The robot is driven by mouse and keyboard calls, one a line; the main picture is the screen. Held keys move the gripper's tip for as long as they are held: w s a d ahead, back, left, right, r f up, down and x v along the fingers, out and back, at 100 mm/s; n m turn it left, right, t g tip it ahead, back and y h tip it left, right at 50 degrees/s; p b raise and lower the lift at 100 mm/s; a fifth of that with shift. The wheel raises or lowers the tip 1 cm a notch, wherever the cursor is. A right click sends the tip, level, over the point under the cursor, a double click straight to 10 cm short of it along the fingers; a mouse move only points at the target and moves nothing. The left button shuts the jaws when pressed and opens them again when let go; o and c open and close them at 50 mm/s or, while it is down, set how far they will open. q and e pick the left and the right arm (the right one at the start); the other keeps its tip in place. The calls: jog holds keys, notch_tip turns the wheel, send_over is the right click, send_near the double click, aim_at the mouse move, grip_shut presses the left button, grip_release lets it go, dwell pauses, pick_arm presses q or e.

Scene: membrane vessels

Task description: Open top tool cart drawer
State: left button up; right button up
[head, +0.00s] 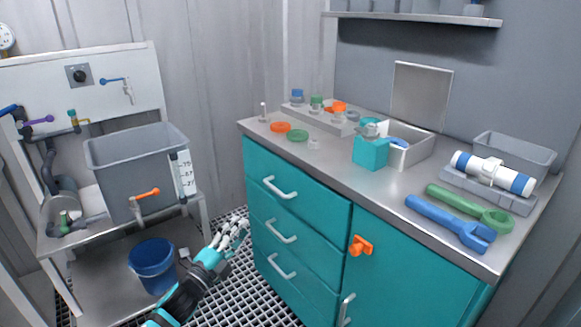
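The teal tool cart (335,215) stands in the middle right of the head view, with a steel top. Its top drawer (312,185) is closed and flush with the front; a pale bar handle (280,187) sits on it. Two more closed drawers with like handles are below. My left gripper (236,231) is in front and to the left of the cart, lower than the top handle and apart from it. Its pale fingers look spread and hold nothing. My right gripper is not in view.
An orange latch (360,245) sticks out from the cart door. Blue (450,222) and green (470,208) wrenches, a bin and small parts lie on the cart top. A grey tank (140,170) and blue bucket (153,265) stand at left. Grated floor (225,290) lies between.

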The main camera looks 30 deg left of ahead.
aim_at(273, 189)
pick_arm(q)
jog(key=w+r, duration=0.1)
jog(key=w, duration=0.4)
jog(key=w+r+b, duration=0.1)
jog(key=w, duration=0.5)
jog(key=w+r+b, duration=0.1)
jog(key=w, duration=0.4)
jog(key=shift+w+a, duration=0.15)
jog(key=shift+w+r, duration=0.1)
jog(key=shift+w, duration=0.2)
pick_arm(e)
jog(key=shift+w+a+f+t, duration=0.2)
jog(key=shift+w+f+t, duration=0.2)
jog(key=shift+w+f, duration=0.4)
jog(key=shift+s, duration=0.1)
pick_arm(q)
grip_shut()
